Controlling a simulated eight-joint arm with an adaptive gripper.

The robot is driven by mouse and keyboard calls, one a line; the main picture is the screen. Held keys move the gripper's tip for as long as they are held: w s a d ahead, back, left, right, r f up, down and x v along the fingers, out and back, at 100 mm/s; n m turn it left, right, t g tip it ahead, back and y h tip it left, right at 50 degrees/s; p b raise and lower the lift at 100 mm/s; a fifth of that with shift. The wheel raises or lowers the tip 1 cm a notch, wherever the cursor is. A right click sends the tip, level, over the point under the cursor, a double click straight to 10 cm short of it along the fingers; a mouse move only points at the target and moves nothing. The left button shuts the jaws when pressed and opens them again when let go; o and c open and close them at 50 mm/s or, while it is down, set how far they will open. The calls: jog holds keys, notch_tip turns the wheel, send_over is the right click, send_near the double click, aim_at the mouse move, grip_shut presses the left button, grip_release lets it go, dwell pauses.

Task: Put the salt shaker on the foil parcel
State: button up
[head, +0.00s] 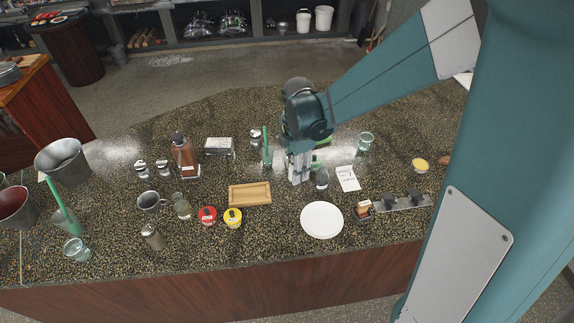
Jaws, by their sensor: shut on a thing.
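My gripper (298,179) points down over the middle of the counter. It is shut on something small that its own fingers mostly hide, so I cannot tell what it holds. A small grey shaker-like container (322,179) is close to the right of the fingers. Two small silver-topped shakers (141,169) (162,167) stand at the left, and a similar one (255,137) stands behind and left of my gripper. I cannot tell which is the salt shaker. A silvery block (219,146) lies at the back left; I cannot tell whether it is the foil parcel.
A brown bottle (186,156), a green bottle (267,147) and a wooden tray (250,205) are left of my gripper. A white plate (322,220) lies in front. A paper card (348,179) and a glass (365,142) are to the right.

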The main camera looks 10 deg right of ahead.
jog(key=w+a+r, duration=0.3)
jog(key=w+a, duration=0.9)
jog(key=w, duration=0.4)
notch_tip(320, 180, up, 2)
jog(key=m, duration=0.2)
send_over(219, 142)
jog(key=shift+w+a+r+p, duration=0.1)
jog(key=shift+w+r+p, duration=0.05)
jog(key=shift+p, duration=0.25)
jog(key=shift+f, duration=3.1)
jog(key=shift+f, duration=0.1)
jog(key=shift+f+p, duration=0.35)
jog(key=shift+f, duration=1.45)
jog(key=shift+f, duration=0.15)
